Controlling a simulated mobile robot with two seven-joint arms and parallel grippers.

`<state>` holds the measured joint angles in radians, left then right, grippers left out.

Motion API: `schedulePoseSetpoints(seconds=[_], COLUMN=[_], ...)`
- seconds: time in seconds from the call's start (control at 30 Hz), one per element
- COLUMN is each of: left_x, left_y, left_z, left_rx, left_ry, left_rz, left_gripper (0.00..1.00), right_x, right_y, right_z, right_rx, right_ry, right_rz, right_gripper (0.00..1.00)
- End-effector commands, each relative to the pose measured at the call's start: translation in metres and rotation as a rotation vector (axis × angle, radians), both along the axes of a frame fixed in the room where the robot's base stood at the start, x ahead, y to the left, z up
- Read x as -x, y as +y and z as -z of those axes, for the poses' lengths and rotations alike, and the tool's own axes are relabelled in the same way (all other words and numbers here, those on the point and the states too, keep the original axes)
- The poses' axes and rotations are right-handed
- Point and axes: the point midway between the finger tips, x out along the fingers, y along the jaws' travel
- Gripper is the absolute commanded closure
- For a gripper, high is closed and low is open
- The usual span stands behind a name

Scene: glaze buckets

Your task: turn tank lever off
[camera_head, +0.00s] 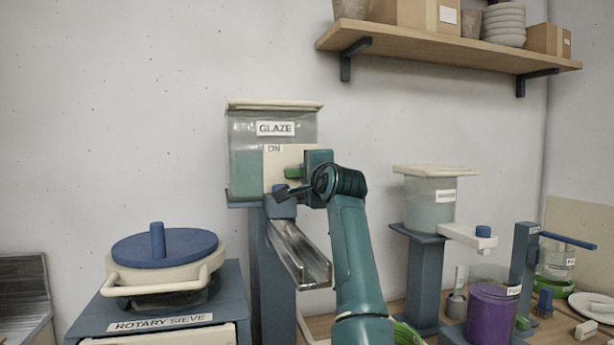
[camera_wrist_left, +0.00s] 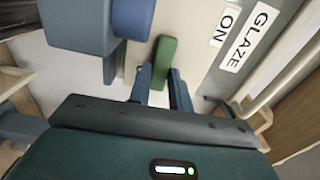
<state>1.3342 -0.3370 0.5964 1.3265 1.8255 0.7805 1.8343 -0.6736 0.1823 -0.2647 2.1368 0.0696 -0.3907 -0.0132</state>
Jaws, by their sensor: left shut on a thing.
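The glaze tank (camera_head: 243,132) is a clear box with a cream lid and green liquid, standing on a blue post. It carries a "GLAZE" label and a pale plate marked "ON" (camera_head: 274,149). A small green lever (camera_head: 292,173) lies at the plate, partly hidden by my arm. In the left wrist view the green lever (camera_wrist_left: 166,62) reaches down between the two fingers of my left gripper (camera_wrist_left: 160,88), which is shut on it. In the head view my left gripper (camera_head: 291,190) is at the tank's front. My right gripper is not in view.
A metal chute (camera_head: 297,253) slopes down below the tank. A rotary sieve with a blue lid (camera_head: 165,248) stands at left. At right are a smaller tank (camera_head: 430,203), a purple bucket (camera_head: 492,310) and a blue-handled post (camera_head: 525,260). A wall shelf (camera_head: 450,48) hangs above.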

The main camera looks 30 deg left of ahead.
Motion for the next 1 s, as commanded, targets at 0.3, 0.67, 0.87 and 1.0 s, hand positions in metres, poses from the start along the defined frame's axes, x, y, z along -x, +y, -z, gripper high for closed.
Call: schedulePoseSetpoints(seconds=[0.3,0.67,0.87,1.0], left_x=[0.0,-0.0001,0.0001,0.0058], left_y=[0.0,-0.0001,-0.0005,-0.0088], left_z=[0.0013,0.0015,0.0016,0.0027], left_rx=[-0.032,-0.03,-0.029,-0.029], left_ry=[0.037,0.035,0.034,0.032], left_rz=[0.0,0.0,0.0,0.002], left_gripper=[1.0,0.58,0.58,0.58], right_x=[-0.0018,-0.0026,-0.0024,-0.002], right_y=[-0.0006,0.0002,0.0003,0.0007], right_z=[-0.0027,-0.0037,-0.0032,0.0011], right_rx=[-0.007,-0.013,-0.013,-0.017], right_ry=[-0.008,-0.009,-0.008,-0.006], right_rz=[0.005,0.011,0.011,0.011], right_gripper=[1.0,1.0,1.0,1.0])
